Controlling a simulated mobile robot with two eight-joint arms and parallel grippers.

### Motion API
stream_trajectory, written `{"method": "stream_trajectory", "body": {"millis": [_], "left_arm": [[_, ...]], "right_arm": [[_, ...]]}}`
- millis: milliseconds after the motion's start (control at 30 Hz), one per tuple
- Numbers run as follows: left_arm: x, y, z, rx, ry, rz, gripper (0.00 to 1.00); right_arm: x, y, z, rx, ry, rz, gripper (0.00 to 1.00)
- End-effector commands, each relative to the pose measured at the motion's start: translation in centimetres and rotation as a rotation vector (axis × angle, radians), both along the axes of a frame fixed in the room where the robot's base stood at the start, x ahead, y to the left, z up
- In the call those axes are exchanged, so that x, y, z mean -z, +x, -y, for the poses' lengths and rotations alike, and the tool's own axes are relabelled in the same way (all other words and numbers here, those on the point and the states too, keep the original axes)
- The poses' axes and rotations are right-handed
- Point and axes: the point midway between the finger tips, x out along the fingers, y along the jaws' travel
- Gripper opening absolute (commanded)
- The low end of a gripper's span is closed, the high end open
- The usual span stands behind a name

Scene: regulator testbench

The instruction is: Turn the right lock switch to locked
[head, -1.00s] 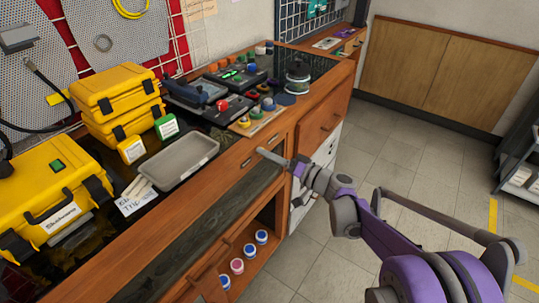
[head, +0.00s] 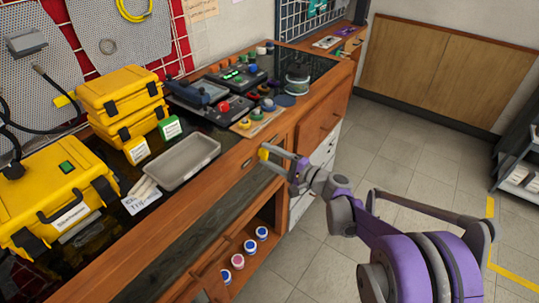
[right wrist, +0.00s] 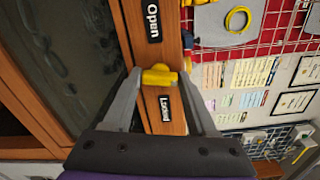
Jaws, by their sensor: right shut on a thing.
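The right lock switch is a yellow knob (right wrist: 158,77) on the wooden front rail of the bench, in the right wrist view. It sits between a black "Open" label (right wrist: 153,20) and a black "Locked" label (right wrist: 165,107). In the head view the yellow knob (head: 263,154) shows at the tip of my right gripper (head: 274,153). In the wrist view my right gripper (right wrist: 158,80) has a finger on each side of the knob and is shut on it. Which label the switch points to is not clear. My left gripper is not in view.
A grey tray (head: 184,163), yellow cases (head: 60,205) and several devices stand on the bench top (head: 120,225). Paint jars (head: 238,261) stand on the shelf below. The glass panel (right wrist: 60,60) is beside the rail.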

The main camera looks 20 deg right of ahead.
Motion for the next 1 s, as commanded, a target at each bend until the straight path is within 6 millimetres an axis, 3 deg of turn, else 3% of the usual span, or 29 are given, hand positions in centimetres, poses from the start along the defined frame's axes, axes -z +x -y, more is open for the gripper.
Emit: {"method": "stream_trajectory", "body": {"millis": [500,1000], "left_arm": [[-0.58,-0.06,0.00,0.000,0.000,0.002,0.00],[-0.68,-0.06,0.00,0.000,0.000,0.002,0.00]], "right_arm": [[0.00,0.01,0.02,0.000,0.335,-0.261,0.02],[0.03,-0.01,0.02,0.001,0.455,-0.355,0.02]]}}
